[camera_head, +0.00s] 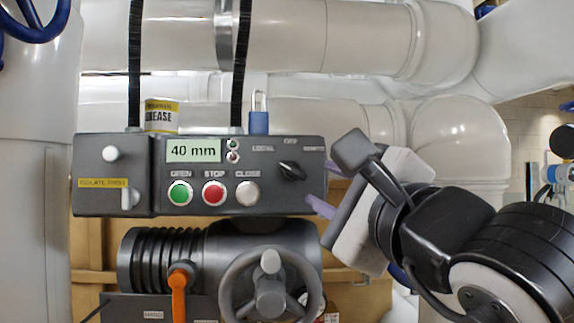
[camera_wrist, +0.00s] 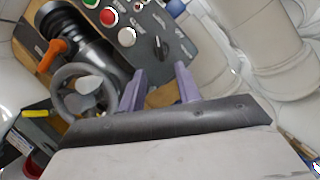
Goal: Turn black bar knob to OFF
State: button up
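The black bar knob (camera_head: 292,171) is on the right part of the grey control panel (camera_head: 258,155), under the labels LOCAL, OFF and REMOTE. Its bar is tilted, and I cannot tell which label it points at. It also shows in the wrist view (camera_wrist: 160,45), above and between my fingers. My gripper (camera_head: 323,190) is just right of the panel in the head view, with its purple fingers apart. In the wrist view my gripper (camera_wrist: 158,82) is open and empty, short of the knob and not touching it.
Green (camera_head: 180,193), red (camera_head: 214,193) and white (camera_head: 247,193) buttons sit left of the knob. A blue padlock (camera_head: 259,120) stands on the panel top. A grey handwheel (camera_head: 270,287) and orange lever (camera_head: 178,290) are below. Large pipes (camera_head: 365,40) run behind.

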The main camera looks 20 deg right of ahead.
aim_at(293, 171)
jog(key=p+x, duration=0.4)
jog(key=x, duration=0.7)
jog(key=shift+r, duration=0.1)
jog(key=shift+w+p, duration=0.3)
jog(key=shift+w, duration=0.05)
jog(key=c, duration=0.6)
